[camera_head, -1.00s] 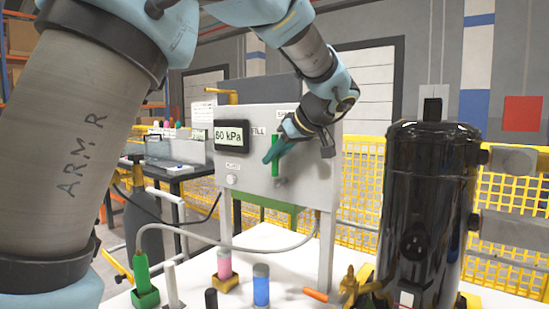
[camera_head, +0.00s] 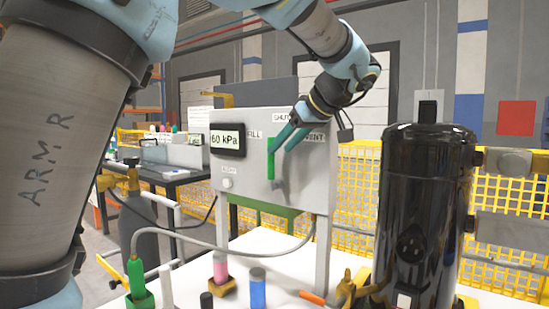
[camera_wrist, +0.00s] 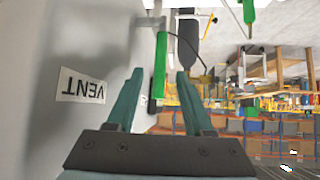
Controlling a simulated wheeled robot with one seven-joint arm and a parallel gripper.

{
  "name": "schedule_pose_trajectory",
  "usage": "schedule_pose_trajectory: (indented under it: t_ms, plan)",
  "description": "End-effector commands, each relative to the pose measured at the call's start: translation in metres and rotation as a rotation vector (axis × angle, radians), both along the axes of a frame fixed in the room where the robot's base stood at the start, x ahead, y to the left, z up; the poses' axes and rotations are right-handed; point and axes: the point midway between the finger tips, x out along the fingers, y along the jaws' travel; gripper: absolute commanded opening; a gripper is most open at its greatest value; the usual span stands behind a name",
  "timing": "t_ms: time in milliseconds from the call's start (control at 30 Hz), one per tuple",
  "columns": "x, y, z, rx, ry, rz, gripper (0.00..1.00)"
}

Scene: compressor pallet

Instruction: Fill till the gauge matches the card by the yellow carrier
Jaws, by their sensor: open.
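The grey panel (camera_head: 245,170) carries a gauge display (camera_head: 228,140) that reads 60 kPa. Its green lever (camera_head: 271,160) stands upright, its top towards the SHUT label (camera_head: 282,117), between the FILL label (camera_head: 254,133) and the VENT label (camera_head: 315,138). My gripper (camera_head: 282,146) is open at the lever's upper part. In the wrist view, the lever (camera_wrist: 160,65) appears between the spread teal fingers, with gaps either side; contact cannot be made out. A pink cylinder stands in a small yellow holder (camera_head: 222,288). I cannot make out a card with a reading.
A black compressor tank (camera_head: 425,200) stands to the right. A yellow mesh fence (camera_head: 355,185) runs behind.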

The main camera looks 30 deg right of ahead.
Motion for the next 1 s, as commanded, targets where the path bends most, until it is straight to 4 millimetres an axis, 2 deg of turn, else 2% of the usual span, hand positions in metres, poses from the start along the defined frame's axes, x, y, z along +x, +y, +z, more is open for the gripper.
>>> schedule_pose_trajectory:
  t_ms: [100, 300, 1000]
  plan:
    - [-0.016, -0.005, 0.014, -0.003, -0.001, -0.002, 0.52]
    - [-0.032, -0.009, 0.027, -0.001, 0.000, -0.001, 0.52]
    - [-0.034, -0.010, 0.030, 0.000, 0.000, 0.000, 0.52]
